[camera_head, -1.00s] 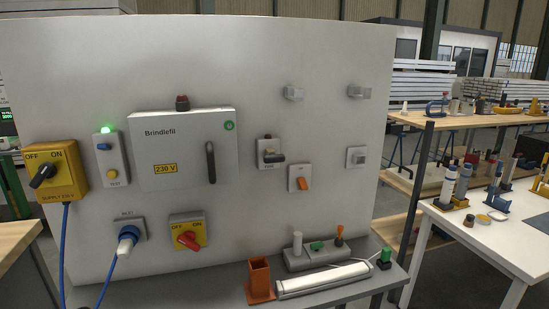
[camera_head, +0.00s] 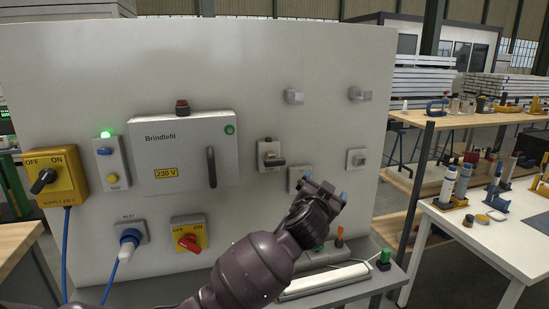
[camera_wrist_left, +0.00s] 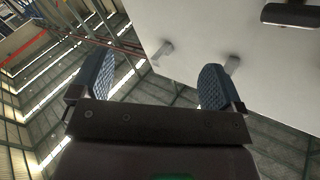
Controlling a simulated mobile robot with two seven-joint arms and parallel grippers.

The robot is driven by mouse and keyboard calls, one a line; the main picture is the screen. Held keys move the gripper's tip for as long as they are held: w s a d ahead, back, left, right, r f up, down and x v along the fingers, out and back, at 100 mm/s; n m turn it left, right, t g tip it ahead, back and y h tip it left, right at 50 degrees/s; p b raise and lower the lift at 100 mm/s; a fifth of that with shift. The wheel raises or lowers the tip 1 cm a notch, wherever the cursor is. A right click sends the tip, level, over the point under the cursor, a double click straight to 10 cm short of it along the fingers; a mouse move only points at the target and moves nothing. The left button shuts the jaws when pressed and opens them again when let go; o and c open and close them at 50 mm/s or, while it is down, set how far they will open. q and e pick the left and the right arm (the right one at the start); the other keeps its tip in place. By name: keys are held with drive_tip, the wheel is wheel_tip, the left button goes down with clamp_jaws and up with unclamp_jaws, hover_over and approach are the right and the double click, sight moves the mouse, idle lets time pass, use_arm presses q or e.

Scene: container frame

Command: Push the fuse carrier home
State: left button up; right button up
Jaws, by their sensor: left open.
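The likely fuse carrier is a small grey unit with a dark grip (camera_head: 270,158) on the white panel (camera_head: 330,80), right of the cabinet. Its grip stands out from the panel; I cannot tell how deep it sits. My left gripper (camera_head: 326,187) is open and empty, in front of the panel below and right of that unit, apart from it. Its arm comes up from the bottom. In the left wrist view its two blue-padded fingers (camera_wrist_left: 155,82) are spread, with nothing between them. A dark bar (camera_wrist_left: 290,15) shows at that view's top right; I cannot tell what it is.
A cabinet marked Brindlefil (camera_head: 180,155), a yellow supply switch (camera_head: 55,175) and a red-knobbed switch (camera_head: 188,234) are on the panel. A white socket (camera_head: 356,159) is at right. A white tube (camera_head: 325,280) lies on the shelf below. The upper panel is mostly clear.

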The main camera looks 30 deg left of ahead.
use_arm(q)
drive_tip(key=a+r+n+y, duration=0.3)
drive_tip(key=r+n+y, duration=0.1)
drive_tip(key=n+g+y, duration=0.6)
drive_tip(key=n, duration=0.3)
approach(276, 161)
drive_tip(key=p+x, duration=0.2)
drive_tip(key=x, duration=0.7)
drive_tip(key=shift+w+a+r, duration=0.15)
drive_tip(key=shift+a, duration=0.15)
drive_tip(key=shift+p+x, duration=0.3)
drive_tip(key=shift+x, duration=0.5)
use_arm(e)
drive_tip(key=shift+s+a+r+g, duration=0.1)
drive_tip(key=shift+s+r+g, duration=0.2)
drive_tip(key=shift+s+r, duration=0.25)
